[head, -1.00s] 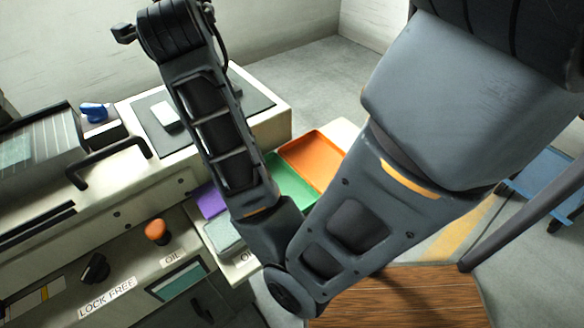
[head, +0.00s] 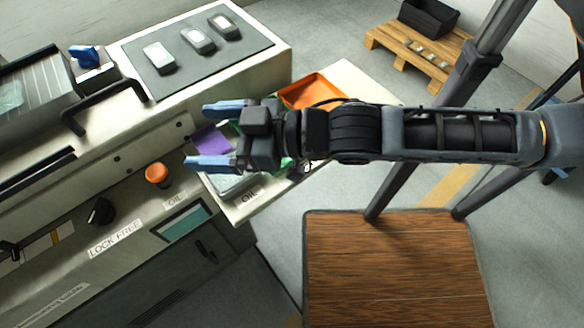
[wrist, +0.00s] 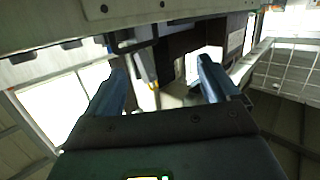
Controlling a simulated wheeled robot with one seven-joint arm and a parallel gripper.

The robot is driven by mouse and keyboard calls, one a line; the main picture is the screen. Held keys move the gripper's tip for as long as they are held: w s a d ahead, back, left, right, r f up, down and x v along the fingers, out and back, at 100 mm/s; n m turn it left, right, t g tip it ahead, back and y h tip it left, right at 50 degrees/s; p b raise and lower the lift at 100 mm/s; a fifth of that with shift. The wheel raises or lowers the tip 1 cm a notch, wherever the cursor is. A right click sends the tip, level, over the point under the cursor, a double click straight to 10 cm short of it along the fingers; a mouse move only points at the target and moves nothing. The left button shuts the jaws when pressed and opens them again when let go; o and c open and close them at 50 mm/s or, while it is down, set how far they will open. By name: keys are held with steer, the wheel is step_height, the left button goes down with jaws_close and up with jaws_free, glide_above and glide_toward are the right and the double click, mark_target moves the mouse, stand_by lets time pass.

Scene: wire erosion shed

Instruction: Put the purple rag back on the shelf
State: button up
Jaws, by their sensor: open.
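A flat purple rag (head: 208,139) lies at the left end of a cream shelf-like ledge (head: 265,203) beside the machine, in the head view. My gripper (head: 216,134) reaches in from the right with blue fingers spread open and empty. Its fingers appear on either side of the rag in the picture; the height between them is hard to tell. In the wrist view my gripper (wrist: 162,72) is open with nothing between the fingers, and I cannot make out the rag there. I cannot tell whether this ledge is the task's shelf.
An orange tray (head: 314,89) and a partly hidden green tray lie on the ledge. A dark mat (head: 200,64) with three pale blocks is on the machine top. An orange knob (head: 158,174) sticks out nearby. A wooden top (head: 390,268) stands at the front.

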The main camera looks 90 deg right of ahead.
steer(key=s+a+g+y, duration=0.1)
steer(key=s+a, duration=0.8)
steer(key=s, duration=0.2)
steer(key=shift+s+f+n+y, duration=0.3)
steer(key=shift+s+f, duration=0.1)
steer(key=shift+f, duration=0.05)
steer(key=shift+c, duration=0.4)
